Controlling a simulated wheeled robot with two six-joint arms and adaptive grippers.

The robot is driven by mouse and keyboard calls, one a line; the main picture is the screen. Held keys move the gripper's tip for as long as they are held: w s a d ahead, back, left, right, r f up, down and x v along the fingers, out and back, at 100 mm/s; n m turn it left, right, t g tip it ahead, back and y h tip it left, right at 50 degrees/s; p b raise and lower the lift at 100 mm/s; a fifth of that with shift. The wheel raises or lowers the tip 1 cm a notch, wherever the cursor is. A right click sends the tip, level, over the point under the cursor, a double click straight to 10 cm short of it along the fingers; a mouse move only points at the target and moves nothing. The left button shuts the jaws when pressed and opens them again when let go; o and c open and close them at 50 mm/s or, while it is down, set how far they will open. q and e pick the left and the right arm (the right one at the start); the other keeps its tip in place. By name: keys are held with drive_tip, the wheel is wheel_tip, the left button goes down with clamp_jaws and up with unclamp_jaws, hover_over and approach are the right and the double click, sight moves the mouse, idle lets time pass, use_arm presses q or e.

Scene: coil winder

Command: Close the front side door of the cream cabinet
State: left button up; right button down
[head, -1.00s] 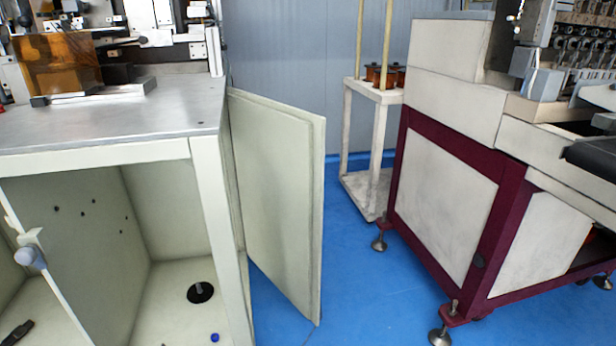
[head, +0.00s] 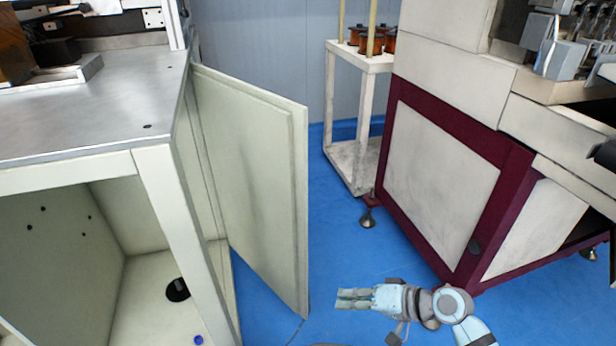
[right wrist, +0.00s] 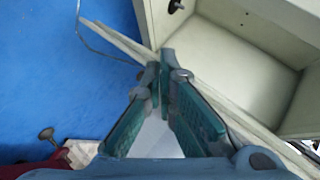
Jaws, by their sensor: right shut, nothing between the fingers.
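The cream cabinet (head: 165,200) stands at the left in the head view, with a grey metal top. Its side door (head: 258,185) stands open, swung out from the cabinet's right side over the blue floor. My right gripper (head: 342,299) is at the lower middle, to the right of the door's lower free corner, pointing left. In the right wrist view its fingers (right wrist: 161,58) are shut and empty. They overlap a narrow cream edge (right wrist: 115,40), which looks like the door; I cannot tell whether they touch it. My left gripper is not in view.
A cream and dark red machine (head: 440,190) stands at the right on levelling feet. A white stand (head: 332,110) with copper-coloured spools is at the back. Blue floor (head: 345,235) lies free between door and machine. The cabinet's front is open.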

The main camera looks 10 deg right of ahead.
drive_tip(key=w+d+r+m+t+y, duration=0.1)
drive_tip(key=w+d+r+m+t, duration=0.1)
drive_tip(key=w+r, duration=0.35)
drive_tip(key=w+d+r+m+t+y+p, duration=0.1)
drive_tip(key=w+d+r+m+t+y, duration=0.15)
drive_tip(key=r, duration=0.65)
drive_tip(key=w+d+r+m+t, duration=0.1)
drive_tip(key=w+d+r, duration=0.2)
drive_tip(key=r, duration=0.4)
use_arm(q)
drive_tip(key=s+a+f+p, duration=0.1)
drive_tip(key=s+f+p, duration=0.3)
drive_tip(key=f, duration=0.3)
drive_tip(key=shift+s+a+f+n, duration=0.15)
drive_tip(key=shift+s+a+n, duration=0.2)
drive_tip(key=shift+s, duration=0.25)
use_arm(e)
drive_tip(key=w+a, duration=0.4)
drive_tip(key=a, duration=0.6)
drive_tip(key=shift+w+a, duration=0.3)
drive_tip(key=shift+a, duration=0.05)
